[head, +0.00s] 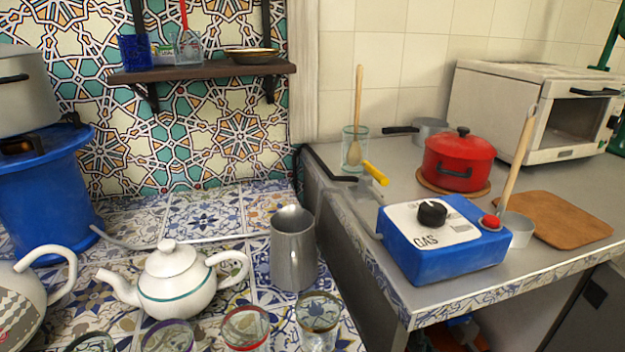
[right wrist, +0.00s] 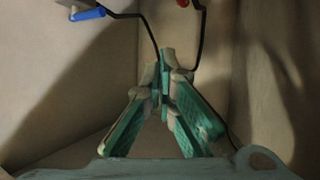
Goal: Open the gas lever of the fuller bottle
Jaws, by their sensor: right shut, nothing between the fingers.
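A blue lever (right wrist: 87,13) on a pale fitting is at the upper left in the right wrist view. A red piece (right wrist: 182,3) is at the top edge, cut off by the frame. Black hoses run down from both towards my right gripper (right wrist: 164,72). The gripper is shut and empty, below and to the right of the blue lever and apart from it. I cannot make out a whole gas bottle or tell which is fuller. In the head view, a yellow lever (head: 376,173) sits on a pipe by the counter's left edge. My left gripper is not in view.
Beige walls (right wrist: 265,80) close in around my right gripper. Small red and blue parts (head: 463,332) show under the counter, unclear. A white teapot (head: 175,280) stands left.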

